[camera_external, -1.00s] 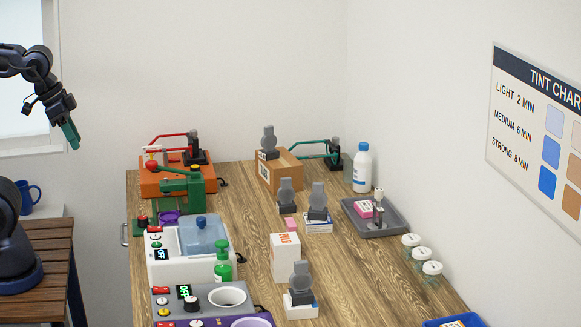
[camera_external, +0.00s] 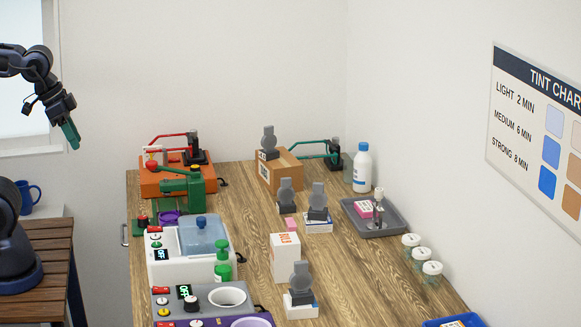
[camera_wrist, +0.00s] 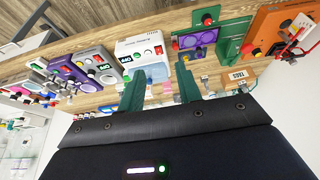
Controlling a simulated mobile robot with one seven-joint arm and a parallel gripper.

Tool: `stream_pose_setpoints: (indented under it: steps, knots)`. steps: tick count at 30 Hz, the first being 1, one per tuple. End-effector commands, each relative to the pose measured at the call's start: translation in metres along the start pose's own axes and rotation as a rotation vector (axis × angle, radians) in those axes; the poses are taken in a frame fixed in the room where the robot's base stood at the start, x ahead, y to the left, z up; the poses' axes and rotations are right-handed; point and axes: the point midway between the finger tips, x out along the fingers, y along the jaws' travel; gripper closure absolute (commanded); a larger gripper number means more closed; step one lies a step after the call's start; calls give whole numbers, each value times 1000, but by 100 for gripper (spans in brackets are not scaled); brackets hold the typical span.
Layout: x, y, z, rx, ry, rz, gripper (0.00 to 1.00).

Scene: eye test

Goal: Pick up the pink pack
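A pink pack (camera_external: 365,208) with a pale label lies in the grey tray (camera_external: 392,228) on the right side of the wooden table, beside a small metal-looking item. A smaller plain pink block (camera_external: 291,223) lies on the table behind the white box, partly hidden; I cannot tell if it is a pack. My gripper (camera_external: 74,145) hangs high at the far left, well away from both. In the wrist view its two green fingers (camera_wrist: 160,84) stand apart with nothing held between them. I cannot clearly make out the pink pack in the wrist view.
A white box (camera_external: 285,258), grey clamp-like items on small boxes, a cardboard box (camera_external: 280,170) and a white bottle (camera_external: 362,168) stand around the table. Machines line its left edge. Lidded jars (camera_external: 421,255) stand at right. Bare wood shows between the white box and the jars.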

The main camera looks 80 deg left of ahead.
Motion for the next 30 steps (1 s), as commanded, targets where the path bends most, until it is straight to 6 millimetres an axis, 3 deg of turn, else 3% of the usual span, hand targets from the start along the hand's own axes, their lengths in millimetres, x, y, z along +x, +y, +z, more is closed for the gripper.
stream_pose_setpoints:
  steps: [5,8,18,23,30]
  knots:
    - [0,0,0,0,0,0,66]
    - [0,0,0,0,0,0,55]
    - [0,0,-5,-13,-4,2,55]
    - [1,2,-31,-87,-27,9,55]
    - [10,5,-91,-266,-79,22,55]
